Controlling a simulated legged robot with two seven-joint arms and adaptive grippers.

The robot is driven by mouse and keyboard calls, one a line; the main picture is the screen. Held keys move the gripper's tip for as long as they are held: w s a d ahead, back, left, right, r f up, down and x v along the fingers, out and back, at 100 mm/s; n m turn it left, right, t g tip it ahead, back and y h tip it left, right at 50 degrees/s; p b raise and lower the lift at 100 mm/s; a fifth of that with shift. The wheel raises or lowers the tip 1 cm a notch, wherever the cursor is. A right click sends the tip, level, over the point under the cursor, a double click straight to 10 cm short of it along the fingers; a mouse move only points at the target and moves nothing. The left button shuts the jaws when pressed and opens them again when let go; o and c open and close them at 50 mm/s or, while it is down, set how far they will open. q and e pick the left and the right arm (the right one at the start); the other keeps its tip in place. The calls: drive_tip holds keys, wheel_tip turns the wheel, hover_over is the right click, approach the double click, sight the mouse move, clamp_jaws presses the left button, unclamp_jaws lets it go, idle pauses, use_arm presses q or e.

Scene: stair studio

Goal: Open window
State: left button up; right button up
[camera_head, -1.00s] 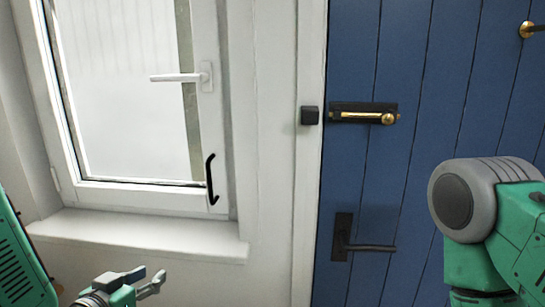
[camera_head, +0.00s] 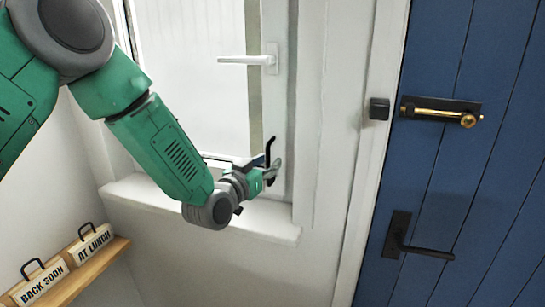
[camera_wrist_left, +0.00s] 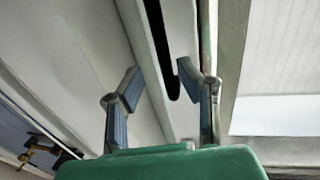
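The white-framed window (camera_head: 284,110) is at the upper middle of the head view. Its white lever handle (camera_head: 240,60) lies horizontal. A black pull handle (camera_head: 269,150) is low on the sash's right side. I cannot tell if the sash is ajar. My left gripper (camera_head: 273,172) is at the lower part of the black handle. In the left wrist view, its two fingers (camera_wrist_left: 160,88) are apart, with the black handle (camera_wrist_left: 158,45) showing between and beyond them. I cannot tell if they touch it. My left arm hides the window's lower left. My right gripper is out of view.
A sill (camera_head: 265,222) juts out below the window. A blue door (camera_head: 450,180) with a brass bolt (camera_head: 440,113) and dark lever handle (camera_head: 415,240) is on the right. A wooden ledge (camera_head: 85,272) with small signs is at the lower left.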

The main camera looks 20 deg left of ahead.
use_arm(q)
drive_tip(key=shift+w+a, duration=0.1)
drive_tip(key=shift+w, duration=0.75)
drive_tip(key=shift+w+a+f, duration=0.15)
drive_tip(key=shift+w+a, duration=0.05)
drive_tip(key=shift+a, duration=0.15)
drive_tip(key=shift+d, duration=0.15)
drive_tip(key=c, duration=0.6)
drive_tip(key=shift+d, duration=0.25)
clamp_jaws()
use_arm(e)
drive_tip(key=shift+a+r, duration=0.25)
use_arm(q)
drive_tip(key=shift+s, duration=0.15)
